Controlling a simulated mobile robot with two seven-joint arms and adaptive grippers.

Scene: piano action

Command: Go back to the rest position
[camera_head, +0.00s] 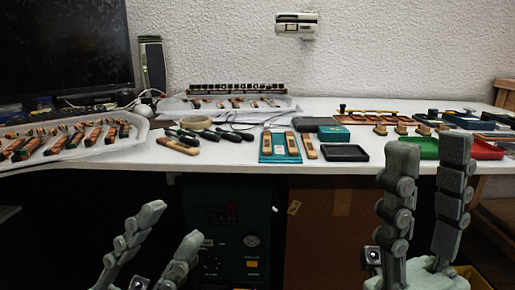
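My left gripper (177,224) is at the lower left of the head view, below and in front of the table's front edge. Its grey fingers are spread apart with nothing between them, so it is open. My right gripper (427,148) is at the lower right, with its two fingers pointing up. Neither gripper appears to touch anything.
A long white table (225,160) carries pale trays of piano parts at left, dark-handled tools (222,134), a teal mat (267,154) with wooden pieces and a black tray (345,153). A green tray (424,150) and red tray (482,149) are at right. A dark green machine (225,205) stands below.

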